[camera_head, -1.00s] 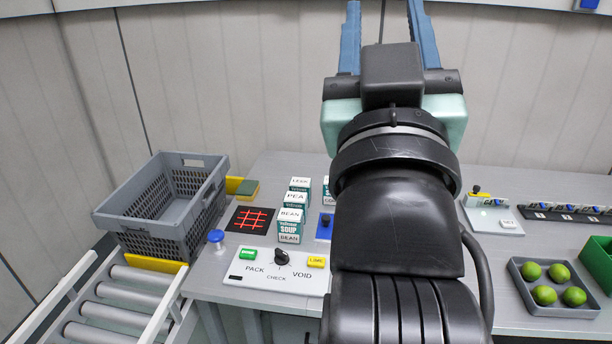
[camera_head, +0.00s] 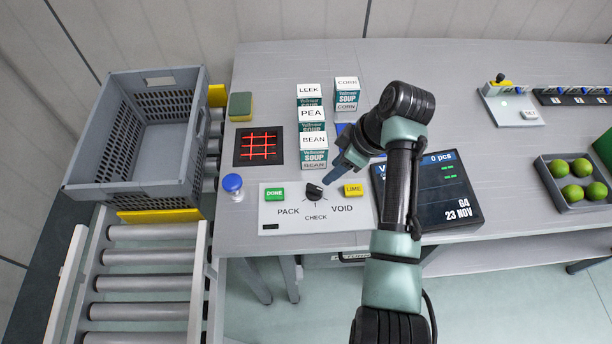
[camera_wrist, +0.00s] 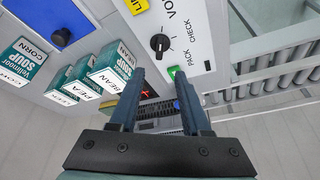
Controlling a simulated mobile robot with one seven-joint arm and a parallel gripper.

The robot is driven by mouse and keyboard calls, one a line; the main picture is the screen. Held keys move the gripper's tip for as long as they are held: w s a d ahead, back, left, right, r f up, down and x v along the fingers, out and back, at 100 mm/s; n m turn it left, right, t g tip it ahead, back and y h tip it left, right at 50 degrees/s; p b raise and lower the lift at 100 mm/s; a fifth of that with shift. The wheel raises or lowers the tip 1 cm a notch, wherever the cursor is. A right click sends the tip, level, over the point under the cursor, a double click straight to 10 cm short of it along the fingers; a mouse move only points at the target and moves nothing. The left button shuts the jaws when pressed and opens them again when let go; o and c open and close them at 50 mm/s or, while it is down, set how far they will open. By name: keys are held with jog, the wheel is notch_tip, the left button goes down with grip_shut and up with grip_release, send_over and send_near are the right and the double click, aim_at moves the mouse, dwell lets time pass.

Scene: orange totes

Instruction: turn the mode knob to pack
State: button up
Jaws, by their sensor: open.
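The mode knob (camera_head: 314,191) is a black dial on a white panel (camera_head: 268,217) marked PACK, CHECK and VOID. I cannot tell surely which label its pointer faces. My gripper (camera_head: 338,172) is above the panel's upper right side, apart from the knob. In the wrist view, the knob (camera_wrist: 159,43) shows just beyond and between the fingertips of my gripper (camera_wrist: 158,72). The two blue fingers are apart with nothing between them. The head view shows the fingers nearly edge-on.
A green DONE button (camera_head: 275,194) and a yellow LIME button (camera_head: 353,190) flank the knob. Soup boxes (camera_head: 313,158) stand behind the panel. A blue round button (camera_head: 233,184) is left, a dark screen (camera_head: 447,190) right.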

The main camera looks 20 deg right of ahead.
aim_at(314, 187)
jog(key=x, duration=1.1)
grip_shut()
